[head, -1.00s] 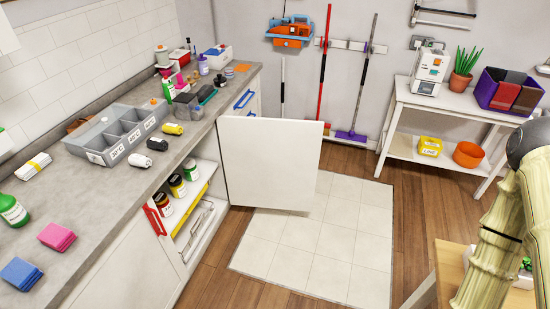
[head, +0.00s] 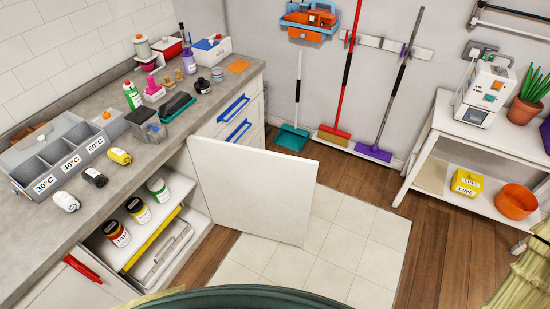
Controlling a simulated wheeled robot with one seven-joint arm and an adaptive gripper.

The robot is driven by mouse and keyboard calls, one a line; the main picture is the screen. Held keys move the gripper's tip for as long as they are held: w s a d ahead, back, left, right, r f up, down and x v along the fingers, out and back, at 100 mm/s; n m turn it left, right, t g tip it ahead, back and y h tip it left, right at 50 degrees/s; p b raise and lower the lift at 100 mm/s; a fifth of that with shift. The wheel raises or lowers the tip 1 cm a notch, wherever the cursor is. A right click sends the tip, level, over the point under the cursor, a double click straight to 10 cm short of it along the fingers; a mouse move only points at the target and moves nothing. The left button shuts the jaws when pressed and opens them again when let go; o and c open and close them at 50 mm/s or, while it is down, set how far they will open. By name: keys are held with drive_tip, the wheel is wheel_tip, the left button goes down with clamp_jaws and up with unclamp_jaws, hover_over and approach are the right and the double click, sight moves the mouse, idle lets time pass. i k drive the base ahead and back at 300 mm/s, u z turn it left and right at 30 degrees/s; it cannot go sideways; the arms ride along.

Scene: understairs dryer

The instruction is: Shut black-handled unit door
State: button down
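A white unit door (head: 255,195) stands wide open under the counter, swung out from the side nearest the drawers. Its broad plain face is toward me and no black handle shows on it; the other face is hidden. The open unit (head: 125,250) is to its left, with several jars on an upper shelf and a yellow bar and pale rails below. My gripper is not in view. Pale ribbed parts of my arm show at the lower right edge, and a dark curved shape, apparently mine, crosses the bottom edge.
A neighbouring door has a red handle (head: 82,268); drawers beyond have blue handles (head: 232,108). The grey counter (head: 95,205) carries a compartment tray (head: 60,155), bottles and small items. A white side table (head: 440,135) stands at right. Tiled floor (head: 340,250) beside the door is clear.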

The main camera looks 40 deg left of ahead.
sight(267, 194)
drive_tip(key=i, duration=1.5)
drive_tip(key=z, duration=0.45)
drive_tip(key=i, duration=1.35)
drive_tip(key=u, duration=1.75)
drive_tip(key=i, duration=0.85)
drive_tip(key=u, duration=2.95)
